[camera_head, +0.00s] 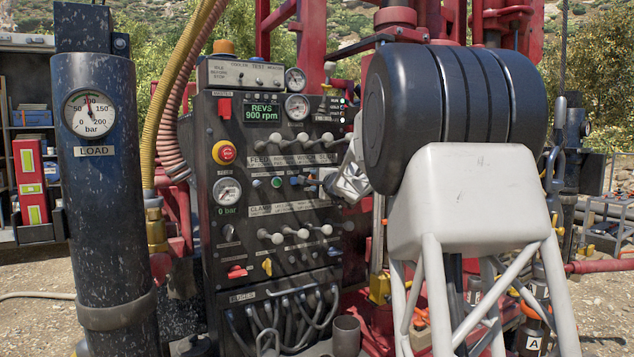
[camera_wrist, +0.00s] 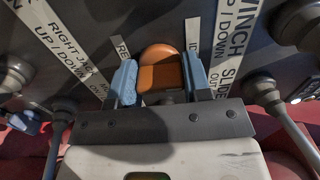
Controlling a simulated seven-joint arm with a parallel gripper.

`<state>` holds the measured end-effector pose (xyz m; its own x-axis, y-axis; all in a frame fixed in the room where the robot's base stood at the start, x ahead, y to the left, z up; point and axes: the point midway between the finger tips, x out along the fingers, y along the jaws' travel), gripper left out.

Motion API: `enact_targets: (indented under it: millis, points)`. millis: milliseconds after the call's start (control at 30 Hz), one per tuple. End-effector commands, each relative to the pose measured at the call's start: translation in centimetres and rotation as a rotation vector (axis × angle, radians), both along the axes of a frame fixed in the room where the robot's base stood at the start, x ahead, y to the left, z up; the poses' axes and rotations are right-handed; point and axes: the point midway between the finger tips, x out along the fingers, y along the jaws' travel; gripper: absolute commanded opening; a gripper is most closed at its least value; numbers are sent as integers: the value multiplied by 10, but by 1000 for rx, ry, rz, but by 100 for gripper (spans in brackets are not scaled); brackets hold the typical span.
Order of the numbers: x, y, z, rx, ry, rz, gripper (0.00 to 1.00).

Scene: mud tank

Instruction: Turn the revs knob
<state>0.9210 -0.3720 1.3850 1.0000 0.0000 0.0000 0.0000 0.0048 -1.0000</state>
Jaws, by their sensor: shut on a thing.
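The revs knob (camera_wrist: 161,70) is an orange-brown, rounded knob in the middle of the wrist view. My gripper (camera_wrist: 157,82) is shut on it, with one blue fingertip against each side. Partly covered labels beside it start with "RE" on the left and "ID" on the right. In the head view my gripper (camera_head: 312,182) reaches the middle of the dark control panel (camera_head: 250,334) from the right; the knob itself is hard to make out there. The green display (camera_head: 264,112) on the panel reads "REVS 900 rpm".
Levers (camera_head: 296,234) with pale ball ends stand in rows above and below my gripper. A red stop button (camera_head: 224,152) and a pressure gauge (camera_head: 227,191) sit to the left. A lever (camera_wrist: 262,88) rises close to the right of the knob in the wrist view.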

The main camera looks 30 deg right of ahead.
Motion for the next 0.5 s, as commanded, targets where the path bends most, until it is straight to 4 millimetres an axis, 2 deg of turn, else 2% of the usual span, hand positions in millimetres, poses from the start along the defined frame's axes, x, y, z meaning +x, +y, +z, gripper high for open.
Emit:
enact_targets:
  millis: [267, 500]
  points:
    - [0, 0, -1, 70, 0, 0, 21]
    - [0, 0, 0, 218, 0, 0, 21]
